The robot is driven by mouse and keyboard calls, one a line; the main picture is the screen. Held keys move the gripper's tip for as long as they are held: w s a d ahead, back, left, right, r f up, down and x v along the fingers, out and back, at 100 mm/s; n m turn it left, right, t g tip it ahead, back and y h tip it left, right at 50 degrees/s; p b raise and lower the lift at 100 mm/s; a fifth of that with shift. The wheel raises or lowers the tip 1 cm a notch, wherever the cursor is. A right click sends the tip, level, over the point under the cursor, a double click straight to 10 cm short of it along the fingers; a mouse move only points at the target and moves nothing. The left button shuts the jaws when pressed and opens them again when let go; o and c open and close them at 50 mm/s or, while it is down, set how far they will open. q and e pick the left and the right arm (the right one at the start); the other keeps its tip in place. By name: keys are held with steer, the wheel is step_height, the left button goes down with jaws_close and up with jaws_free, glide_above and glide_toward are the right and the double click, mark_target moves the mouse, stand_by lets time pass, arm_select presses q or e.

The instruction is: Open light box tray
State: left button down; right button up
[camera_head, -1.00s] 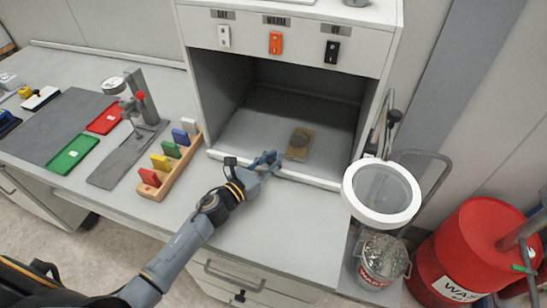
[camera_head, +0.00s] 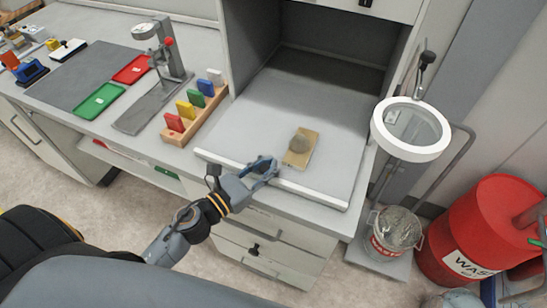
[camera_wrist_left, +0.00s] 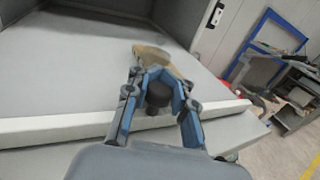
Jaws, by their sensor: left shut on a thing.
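The light box tray (camera_head: 258,112) is a flat grey panel with a raised pale front rim (camera_head: 318,196). It extends out of the light box opening, over the worktop's front edge. My left gripper (camera_head: 264,168) is at the middle of that rim. In the left wrist view, the gripper (camera_wrist_left: 158,82) has its blue-grey fingers around a dark round knob (camera_wrist_left: 158,95) by the rim and is shut on it. A tan board (camera_head: 298,158) with a grey-brown lump (camera_head: 299,144) lies on the tray just beyond my fingers. My right gripper is out of view.
A wooden rack of coloured tabs (camera_head: 196,122) stands left of the tray. Drawers (camera_head: 262,240) are below. Open floor lies at the lower left.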

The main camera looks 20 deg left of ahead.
arm_select(q)
steer(key=shift+s+a, duration=0.1)
steer(key=shift+a, duration=0.15)
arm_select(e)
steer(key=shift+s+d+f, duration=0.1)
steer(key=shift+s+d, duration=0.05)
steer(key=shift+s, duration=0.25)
arm_select(q)
steer(key=c, duration=1.1)
jaws_free()
steer(key=shift+a, duration=0.2)
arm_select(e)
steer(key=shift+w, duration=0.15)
arm_select(q)
steer(key=shift+d, duration=0.1)
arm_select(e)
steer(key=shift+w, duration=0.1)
arm_select(q)
steer(key=shift+s, duration=0.2)
steer(key=v, duration=1.1)
steer(key=shift+s, duration=0.3)
steer(key=shift+a, duration=0.25)
